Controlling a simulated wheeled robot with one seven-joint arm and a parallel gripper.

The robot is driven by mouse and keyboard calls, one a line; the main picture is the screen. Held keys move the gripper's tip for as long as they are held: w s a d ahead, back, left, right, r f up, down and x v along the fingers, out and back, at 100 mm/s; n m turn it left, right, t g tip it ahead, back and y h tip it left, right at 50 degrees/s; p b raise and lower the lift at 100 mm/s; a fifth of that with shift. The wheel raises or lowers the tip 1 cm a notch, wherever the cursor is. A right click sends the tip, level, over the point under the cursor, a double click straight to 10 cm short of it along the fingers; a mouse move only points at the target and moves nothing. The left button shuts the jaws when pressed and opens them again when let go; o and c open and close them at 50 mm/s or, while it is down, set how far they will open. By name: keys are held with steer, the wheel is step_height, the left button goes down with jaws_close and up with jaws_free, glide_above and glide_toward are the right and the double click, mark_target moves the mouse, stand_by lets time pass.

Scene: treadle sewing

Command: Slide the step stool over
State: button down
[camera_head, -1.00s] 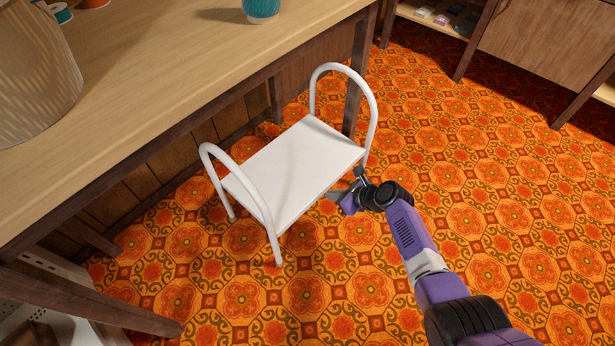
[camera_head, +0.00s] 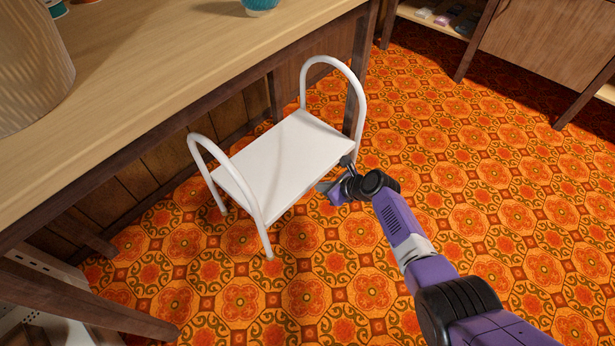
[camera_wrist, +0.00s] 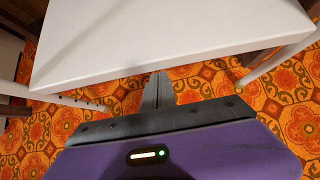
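The white step stool (camera_head: 284,163) stands upright on the floor beside the wooden table, with a curved tubular rail at each end. In the wrist view, the edge of its flat seat (camera_wrist: 160,40) spans the top of the picture. My gripper (camera_head: 333,187) is at the seat's near long edge, toward its right end. In the wrist view, my gripper's fingers (camera_wrist: 157,90) are together with nothing between them, and their tips are at or just under the seat's edge. I cannot tell if they touch it.
The long wooden table (camera_head: 190,70) stands along the stool's far side, with its legs close by. A lampshade (camera_head: 30,70) and a teal object (camera_head: 260,5) are on top. A cabinet (camera_head: 545,45) stands at the upper right. The patterned floor (camera_head: 480,170) is clear to the right.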

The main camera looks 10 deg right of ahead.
mark_target(316, 179)
steer(key=shift+w+a+r+b, duration=0.1)
steer(key=shift+w+a+b, duration=0.9)
steer(key=shift+w, duration=0.35)
steer(key=shift+w+a+b, duration=0.9)
steer(key=shift+w+a, duration=0.1)
steer(key=shift+w, duration=0.3)
steer(key=shift+r, duration=0.1)
steer(key=s+d+p, duration=0.1)
steer(key=p, duration=0.1)
steer(key=s+r+p, duration=0.1)
steer(key=p, duration=0.1)
steer(key=shift+s+d+r, duration=0.1)
steer(key=shift+d+r, duration=0.1)
steer(key=shift+d, duration=0.15)
steer(key=shift+s+d+r+p, duration=0.15)
steer(key=shift+s+d+p, duration=0.35)
steer(key=shift+p, duration=0.2)
